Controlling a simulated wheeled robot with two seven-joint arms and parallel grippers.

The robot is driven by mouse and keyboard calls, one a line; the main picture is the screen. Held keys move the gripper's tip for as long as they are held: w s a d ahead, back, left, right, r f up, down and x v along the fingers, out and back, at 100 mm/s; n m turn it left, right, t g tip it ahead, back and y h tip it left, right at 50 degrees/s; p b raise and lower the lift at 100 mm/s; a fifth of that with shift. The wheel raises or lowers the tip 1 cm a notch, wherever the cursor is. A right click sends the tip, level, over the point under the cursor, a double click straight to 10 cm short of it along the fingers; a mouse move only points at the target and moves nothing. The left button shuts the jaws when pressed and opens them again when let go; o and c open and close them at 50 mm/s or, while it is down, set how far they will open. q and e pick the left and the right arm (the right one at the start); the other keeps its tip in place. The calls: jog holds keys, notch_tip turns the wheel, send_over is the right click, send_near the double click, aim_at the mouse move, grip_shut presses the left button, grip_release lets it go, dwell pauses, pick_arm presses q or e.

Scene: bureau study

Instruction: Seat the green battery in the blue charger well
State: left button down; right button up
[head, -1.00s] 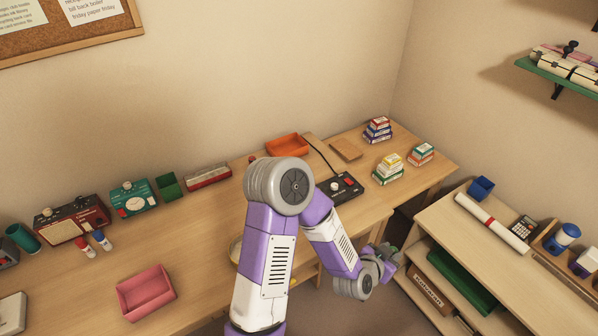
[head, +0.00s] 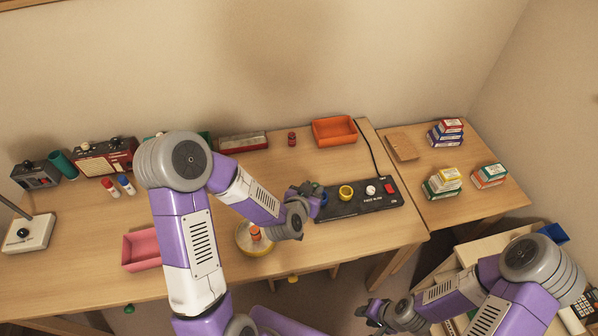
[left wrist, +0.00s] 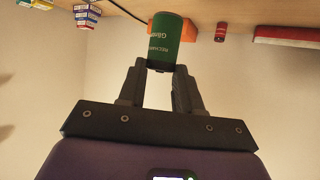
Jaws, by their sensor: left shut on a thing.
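The green battery (left wrist: 172,42) is between the fingertips of my left gripper (left wrist: 172,72) in the left wrist view. In the head view my left gripper (head: 309,191) is shut on the battery (head: 318,188) at the left end of the black charger (head: 370,207). The blue charger well (head: 324,199) shows partly beside the gripper. The battery looks above or close to this well; whether they touch is unclear. The yellow well (head: 346,192) is just to the right. My right gripper (head: 374,311) is low in front of the desk, its jaw opening unclear.
A round dish (head: 243,246) with an orange battery (head: 255,233) stands under my left wrist. A red battery (head: 292,139) and orange tray (head: 334,131) are behind the charger. A pink tray (head: 142,250) is at left, and small stacked boxes (head: 443,183) at right.

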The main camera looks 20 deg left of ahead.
aim_at(317, 184)
pick_arm(q)
jog(key=shift+m+h, duration=0.7)
jog(key=shift+h, duration=0.1)
jog(key=b+x, duration=0.5)
jog(key=shift+w+r, duration=0.2)
jog(key=shift+r, duration=0.1)
jog(key=shift+w+f+b, duration=0.15)
jog(key=shift+f+b, duration=1.05)
jog(key=shift+f, duration=0.2)
jog(key=shift+w+f+b, duration=0.15)
jog(key=shift+f+b, duration=1.05)
jog(key=shift+f, duration=0.15)
jog(key=shift+b, duration=0.4)
jog(key=shift+f+b, duration=0.6)
jog(key=shift+b, duration=0.05)
jog(key=c, duration=1.1)
grip_release()
jog(key=shift+o, duration=0.2)
